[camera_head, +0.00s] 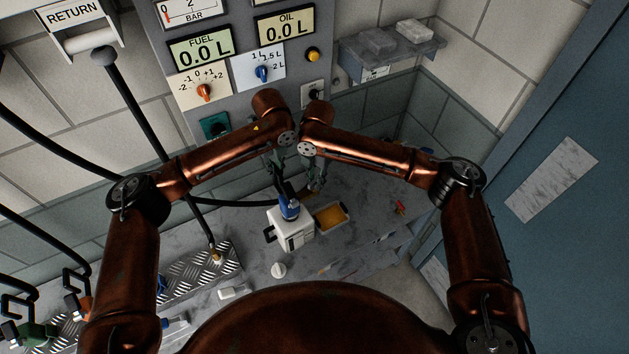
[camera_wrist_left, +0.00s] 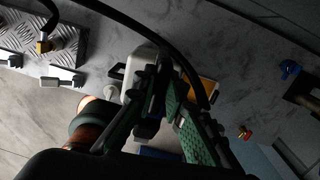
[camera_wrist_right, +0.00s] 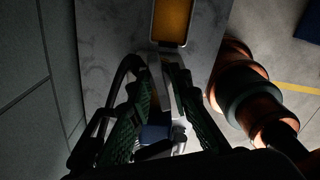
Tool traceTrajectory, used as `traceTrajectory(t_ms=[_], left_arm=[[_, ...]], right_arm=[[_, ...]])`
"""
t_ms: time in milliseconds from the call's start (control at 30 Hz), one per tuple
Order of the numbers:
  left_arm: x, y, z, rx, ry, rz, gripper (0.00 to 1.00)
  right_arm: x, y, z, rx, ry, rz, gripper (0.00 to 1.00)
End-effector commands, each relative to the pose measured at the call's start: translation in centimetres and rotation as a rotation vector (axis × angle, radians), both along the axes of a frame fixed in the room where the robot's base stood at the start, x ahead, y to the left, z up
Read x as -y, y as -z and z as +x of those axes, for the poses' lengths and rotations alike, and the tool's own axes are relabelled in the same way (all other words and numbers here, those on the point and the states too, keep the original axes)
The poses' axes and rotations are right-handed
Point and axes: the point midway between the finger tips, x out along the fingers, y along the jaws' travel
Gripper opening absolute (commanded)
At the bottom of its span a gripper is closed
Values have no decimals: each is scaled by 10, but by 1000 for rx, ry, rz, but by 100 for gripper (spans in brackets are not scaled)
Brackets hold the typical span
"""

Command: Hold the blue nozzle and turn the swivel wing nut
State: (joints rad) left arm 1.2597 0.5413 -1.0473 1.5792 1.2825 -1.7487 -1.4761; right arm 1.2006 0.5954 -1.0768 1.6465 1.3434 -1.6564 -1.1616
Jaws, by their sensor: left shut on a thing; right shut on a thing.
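The blue nozzle (camera_head: 289,208) stands over the top of a white canister (camera_head: 292,232). My left gripper (camera_head: 281,182) reaches down to the nozzle from above and is shut on it; its fingers (camera_wrist_left: 165,78) hide most of the grip in the left wrist view. My right gripper (camera_head: 317,184) is just to the right of the nozzle, close to the left one, and is shut on a small part at the hose end, seemingly the swivel wing nut.
A black hose (camera_head: 235,203) runs in from the left to the nozzle. An amber-filled tray (camera_head: 331,217) stands right of the canister, with a small red piece (camera_head: 400,206) beyond. A white cap (camera_head: 278,270) lies in front. The gauge panel (camera_head: 226,75) rises behind.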

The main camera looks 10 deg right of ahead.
Motion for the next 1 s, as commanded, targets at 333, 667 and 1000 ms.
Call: traceTrajectory(t_ms=[333, 667, 1000], left_arm=[[0, 0, 0, 0, 0, 0, 0], [0, 0, 0, 0, 0, 0, 0], [0, 0, 0, 0, 0, 0, 0]], right_arm=[[0, 1, -1, -6, 177, -4, 0], [0, 0, 0, -6, 242, -5, 0], [0, 0, 0, -7, 276, -6, 30]])
